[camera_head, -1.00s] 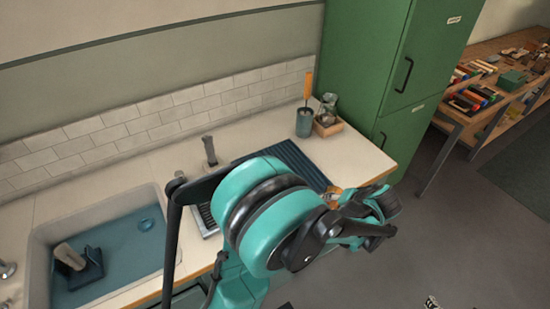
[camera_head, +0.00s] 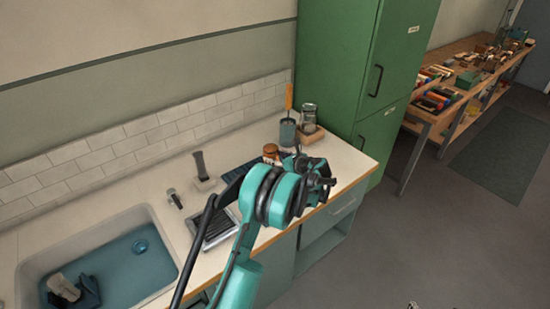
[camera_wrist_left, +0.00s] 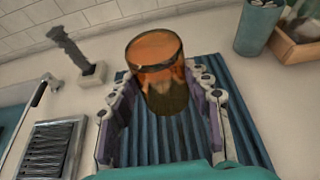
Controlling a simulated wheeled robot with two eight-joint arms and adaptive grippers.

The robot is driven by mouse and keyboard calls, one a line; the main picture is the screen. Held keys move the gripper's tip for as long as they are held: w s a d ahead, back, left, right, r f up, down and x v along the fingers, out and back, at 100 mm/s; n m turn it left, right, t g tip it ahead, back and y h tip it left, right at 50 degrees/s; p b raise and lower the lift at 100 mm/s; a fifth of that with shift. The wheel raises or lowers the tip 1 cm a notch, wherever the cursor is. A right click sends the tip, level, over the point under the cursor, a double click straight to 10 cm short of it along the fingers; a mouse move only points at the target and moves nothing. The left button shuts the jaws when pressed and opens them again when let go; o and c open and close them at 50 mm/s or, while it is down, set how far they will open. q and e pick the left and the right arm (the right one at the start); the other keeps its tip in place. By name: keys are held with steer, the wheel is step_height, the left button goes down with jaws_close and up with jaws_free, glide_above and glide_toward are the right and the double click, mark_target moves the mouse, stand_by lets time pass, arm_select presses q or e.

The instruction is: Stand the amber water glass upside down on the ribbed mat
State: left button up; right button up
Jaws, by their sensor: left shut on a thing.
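The amber water glass (camera_wrist_left: 158,85) is between the fingers of my left gripper (camera_wrist_left: 163,92), which is shut on it. In the wrist view its round upper end faces the camera; I cannot tell whether that end is the mouth or the base. The ribbed mat (camera_wrist_left: 150,140) is dark blue and lies behind and below the glass; whether they touch is unclear. In the head view the glass (camera_head: 270,151) shows above my arm, which hides much of the mat (camera_head: 232,177).
A grey cup with an orange-handled tool (camera_head: 287,132) and a wooden box with a jar (camera_head: 309,128) stand at the back right. A dark upright brush in a holder (camera_head: 203,178), a slatted tray (camera_head: 214,230) and the sink (camera_head: 120,262) are to the left.

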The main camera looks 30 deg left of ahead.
arm_select(q)
steer(key=shift+w+a+f, duration=0.15)
steer(key=shift+f, duration=0.05)
steer(key=shift+f+b, duration=2.05)
steer(key=shift+f, duration=1.75)
steer(key=shift+f+b, duration=0.4)
steer(key=shift+f, duration=0.05)
steer(key=o, duration=1.6)
steer(key=shift+c, duration=0.2)
